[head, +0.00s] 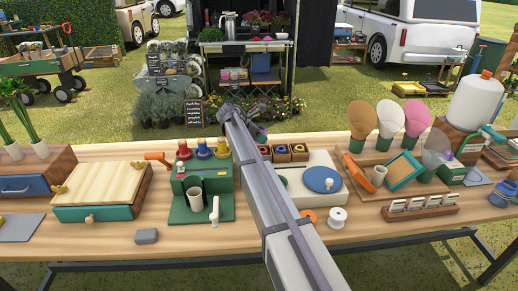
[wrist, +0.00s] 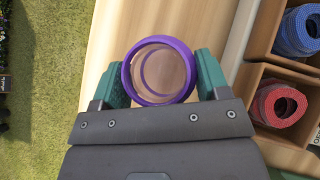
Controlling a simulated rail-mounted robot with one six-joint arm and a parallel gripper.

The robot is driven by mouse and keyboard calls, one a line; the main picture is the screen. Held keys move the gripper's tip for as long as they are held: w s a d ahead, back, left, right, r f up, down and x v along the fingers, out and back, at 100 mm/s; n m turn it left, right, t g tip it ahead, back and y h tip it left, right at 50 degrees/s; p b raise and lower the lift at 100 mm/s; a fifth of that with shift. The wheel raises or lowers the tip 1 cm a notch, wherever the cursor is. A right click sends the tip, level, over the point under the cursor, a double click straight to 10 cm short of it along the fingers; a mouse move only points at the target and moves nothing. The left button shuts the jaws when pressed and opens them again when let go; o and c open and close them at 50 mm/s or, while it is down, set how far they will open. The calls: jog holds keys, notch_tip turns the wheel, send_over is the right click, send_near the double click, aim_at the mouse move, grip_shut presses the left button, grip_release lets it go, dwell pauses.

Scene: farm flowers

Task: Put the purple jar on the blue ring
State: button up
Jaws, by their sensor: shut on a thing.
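The purple jar (wrist: 160,70) is a clear cylinder with a purple rim, seen from above in the wrist view. My gripper (wrist: 160,75) is shut on it, with a green finger pad on each side. Blue candidates for the ring are a blue coil (wrist: 298,30) in a wooden box in the wrist view, and a blue round piece (head: 222,149) on the green stand in the head view. I cannot tell which is the ring.
A red coil (wrist: 279,104) sits in the wooden box beside the blue one. The green stand (head: 202,192) also bears red and yellow pieces. A pale board with a blue disc (head: 322,180) lies right of my arm. Bare table (head: 130,242) shows at front left.

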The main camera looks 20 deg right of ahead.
notch_tip(320, 180, down, 4)
jog(key=shift+r+b, duration=0.2)
jog(key=shift+b, duration=0.85)
jog(key=shift+r, duration=0.35)
jog(key=shift+f, duration=0.3)
jog(key=o, duration=1.1)
jog(key=shift+r, duration=0.1)
jog(key=shift+r, duration=0.1)
